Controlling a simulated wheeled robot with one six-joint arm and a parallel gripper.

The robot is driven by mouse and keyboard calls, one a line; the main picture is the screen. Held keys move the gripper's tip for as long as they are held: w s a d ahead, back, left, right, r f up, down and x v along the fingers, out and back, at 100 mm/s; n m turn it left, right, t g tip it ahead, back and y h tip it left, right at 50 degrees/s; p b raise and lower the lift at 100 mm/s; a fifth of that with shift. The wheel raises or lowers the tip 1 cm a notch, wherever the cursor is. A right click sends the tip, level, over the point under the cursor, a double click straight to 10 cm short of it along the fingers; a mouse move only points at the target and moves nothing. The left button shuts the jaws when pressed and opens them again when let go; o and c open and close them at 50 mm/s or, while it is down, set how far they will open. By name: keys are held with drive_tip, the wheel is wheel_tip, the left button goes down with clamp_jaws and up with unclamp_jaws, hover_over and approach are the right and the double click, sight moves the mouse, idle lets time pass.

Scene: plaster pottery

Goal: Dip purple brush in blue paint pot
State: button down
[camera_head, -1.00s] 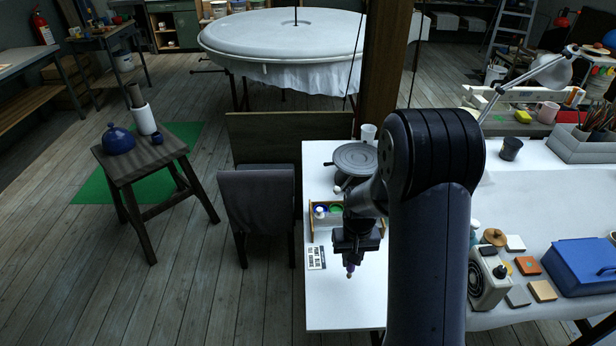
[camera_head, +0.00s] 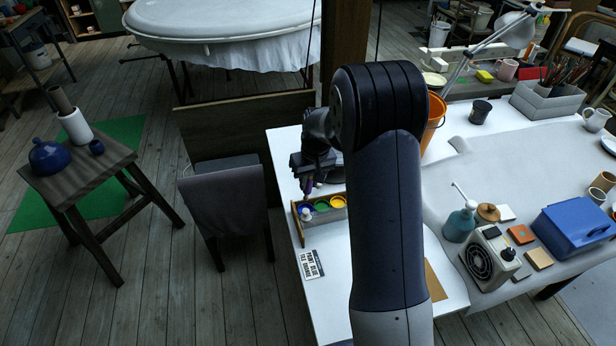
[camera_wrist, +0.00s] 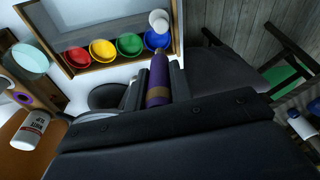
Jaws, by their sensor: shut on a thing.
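My gripper (camera_wrist: 157,92) is shut on the purple brush (camera_wrist: 158,80), which has a gold-brown band. In the head view the purple brush (camera_head: 308,187) hangs below my gripper (camera_head: 310,172), over the far-left part of the paint box (camera_head: 297,233). The blue paint pot (camera_wrist: 157,39) is at one end of the row in the wrist view, just beyond the brush's visible end. The blue pot (camera_head: 306,210) also shows in the head view, left of the green one. The brush appears apart from the paint; its tip is hard to make out.
Green (camera_wrist: 130,45), yellow (camera_wrist: 103,50) and red (camera_wrist: 77,57) pots sit beside the blue one. A white round thing (camera_wrist: 158,20) is close to it. A lettered card (camera_head: 311,264) lies in front of the box. A chair (camera_head: 225,205) stands left of the table.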

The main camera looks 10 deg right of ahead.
wheel_tip(320, 180, down, 7)
drive_tip(key=b, duration=0.4)
drive_tip(key=shift+r+b, duration=0.15)
drive_tip(key=shift+b, duration=0.2)
drive_tip(key=shift+r, duration=0.1)
idle(0.6)
drive_tip(key=shift+r+p, duration=2.3)
drive_tip(key=shift+r, duration=1.25)
